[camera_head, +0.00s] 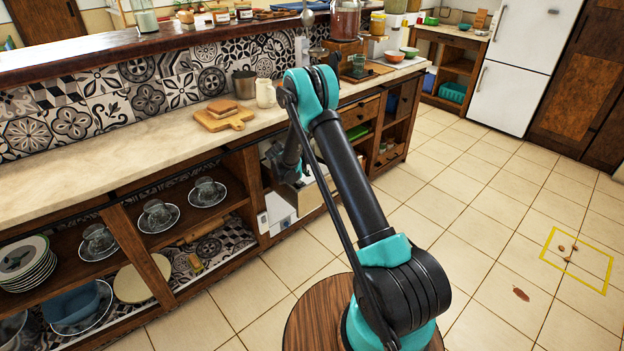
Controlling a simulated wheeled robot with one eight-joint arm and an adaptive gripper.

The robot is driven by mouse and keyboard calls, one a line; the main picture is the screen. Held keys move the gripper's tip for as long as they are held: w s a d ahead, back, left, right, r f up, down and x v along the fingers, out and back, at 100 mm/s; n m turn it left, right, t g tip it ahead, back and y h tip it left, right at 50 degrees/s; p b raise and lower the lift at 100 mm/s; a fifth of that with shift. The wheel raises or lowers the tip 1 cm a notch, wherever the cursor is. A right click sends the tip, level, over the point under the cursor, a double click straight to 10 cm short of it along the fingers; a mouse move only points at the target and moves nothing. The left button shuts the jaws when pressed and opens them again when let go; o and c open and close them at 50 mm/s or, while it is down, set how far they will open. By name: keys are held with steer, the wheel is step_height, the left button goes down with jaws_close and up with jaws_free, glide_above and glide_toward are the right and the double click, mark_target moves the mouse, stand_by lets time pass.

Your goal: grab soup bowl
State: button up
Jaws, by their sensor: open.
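Several bowls show, and I cannot tell which is the soup bowl. An orange-rimmed bowl (394,57) and a green bowl (409,52) stand on the far end of the counter (120,148). A blue bowl (72,304) lies on the lower shelf at the lower left, beside or partly over a plate. My gripper (284,172) appears as a dark shape behind my arm, open, in front of the shelving below the counter and apart from all these bowls. Its fingertips are mostly hidden.
Cups on saucers (160,215) fill the upper shelf, with stacked plates (25,262) at the left.

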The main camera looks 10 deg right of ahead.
steer(key=shift+w+x, duration=0.2)
steer(key=shift+x, duration=3.35)
steer(key=shift+r, duration=0.1)
jaws_close()
